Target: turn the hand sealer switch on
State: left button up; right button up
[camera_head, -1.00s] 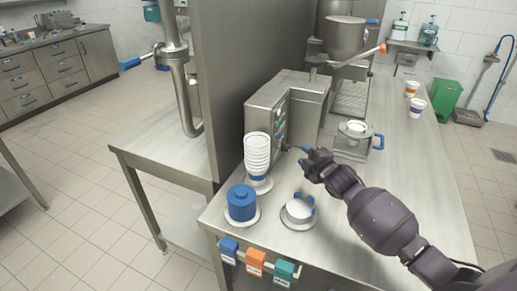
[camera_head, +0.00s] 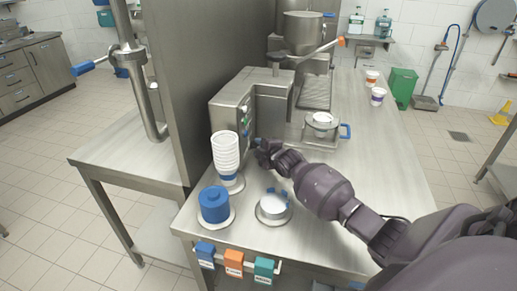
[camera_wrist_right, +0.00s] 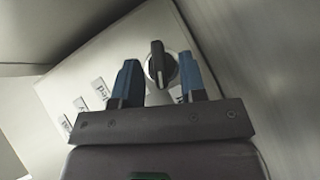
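A steel machine with a control panel (camera_head: 246,118) on its side stands on the steel table, probably the hand sealer. In the right wrist view a black rotary switch (camera_wrist_right: 157,62) sits on a round base on a pale panel with printed labels. My right gripper (camera_wrist_right: 158,80) is open, with one blue-tipped finger on each side of the switch; I cannot tell whether they touch it. In the head view my right gripper (camera_head: 261,148) is at the lower part of the panel, its fingertips partly hidden. My left gripper is not in view.
A stack of white cups (camera_head: 225,152), a blue cylinder (camera_head: 214,205) and a round holder (camera_head: 273,208) stand near the front edge. A lidded station (camera_head: 321,125) with a blue handle stands right of the gripper.

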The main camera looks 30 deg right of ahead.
jog(key=shift+w+f, duration=0.1)
jog(key=shift+w, duration=0.25)
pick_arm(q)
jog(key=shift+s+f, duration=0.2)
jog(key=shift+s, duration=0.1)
pick_arm(e)
grip_shut()
